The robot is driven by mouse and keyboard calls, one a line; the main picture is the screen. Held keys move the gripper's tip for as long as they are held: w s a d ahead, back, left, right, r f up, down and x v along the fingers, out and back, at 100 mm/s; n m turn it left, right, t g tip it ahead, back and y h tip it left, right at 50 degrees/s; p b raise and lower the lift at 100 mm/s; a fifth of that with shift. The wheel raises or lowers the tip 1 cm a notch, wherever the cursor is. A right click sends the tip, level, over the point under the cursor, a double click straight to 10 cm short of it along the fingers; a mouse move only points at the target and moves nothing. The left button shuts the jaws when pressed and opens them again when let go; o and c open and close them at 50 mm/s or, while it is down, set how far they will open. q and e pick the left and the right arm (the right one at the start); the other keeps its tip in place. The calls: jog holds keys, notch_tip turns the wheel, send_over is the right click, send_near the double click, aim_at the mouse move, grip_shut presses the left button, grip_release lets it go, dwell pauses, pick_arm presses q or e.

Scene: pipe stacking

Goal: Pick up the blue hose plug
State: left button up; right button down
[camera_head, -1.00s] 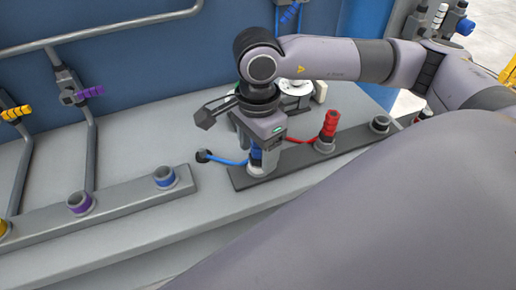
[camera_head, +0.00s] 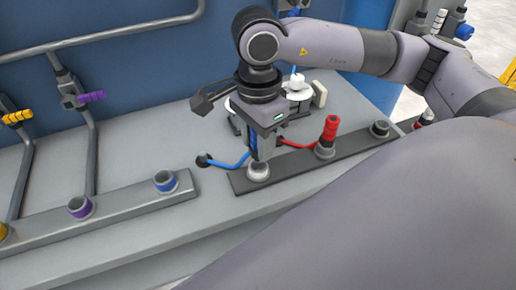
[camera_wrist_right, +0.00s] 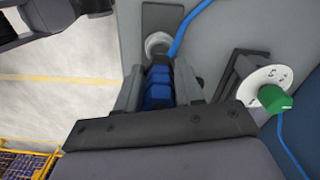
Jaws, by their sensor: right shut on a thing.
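My right gripper (camera_head: 260,154) points down over the near end of the dark socket strip, just above a pale round socket (camera_head: 258,173). It is shut on the blue hose plug. In the right wrist view the blue ribbed plug (camera_wrist_right: 158,88) sits between the two grey fingers (camera_wrist_right: 158,92), with the pale socket ring (camera_wrist_right: 157,43) beyond it. In the head view the fingers mostly hide the plug. Whether its tip is clear of the socket I cannot tell. A blue hose (camera_head: 228,165) runs left from there to a black fitting. My left gripper is not in view.
A red plug (camera_head: 329,132) stands upright in the dark strip (camera_head: 290,172), right of the gripper. An empty-looking dark socket (camera_head: 379,129) is further right. A grey strip (camera_head: 120,207) at left carries blue, purple and yellow ringed sockets. A white disc fixture (camera_head: 298,92) stands behind the gripper.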

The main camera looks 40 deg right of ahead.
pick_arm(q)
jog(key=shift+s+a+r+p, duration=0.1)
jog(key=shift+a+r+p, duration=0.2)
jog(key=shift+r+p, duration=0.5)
pick_arm(e)
notch_tip(320, 180, up, 16)
jog(key=shift+r, duration=0.2)
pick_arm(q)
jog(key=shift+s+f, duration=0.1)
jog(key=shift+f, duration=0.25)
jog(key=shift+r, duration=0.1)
pick_arm(e)
jog(key=shift+r, duration=0.1)
pick_arm(q)
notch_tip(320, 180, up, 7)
jog(key=p, duration=0.8)
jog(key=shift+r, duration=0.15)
pick_arm(e)
notch_tip(320, 180, up, 8)
jog(key=shift+f, duration=0.2)
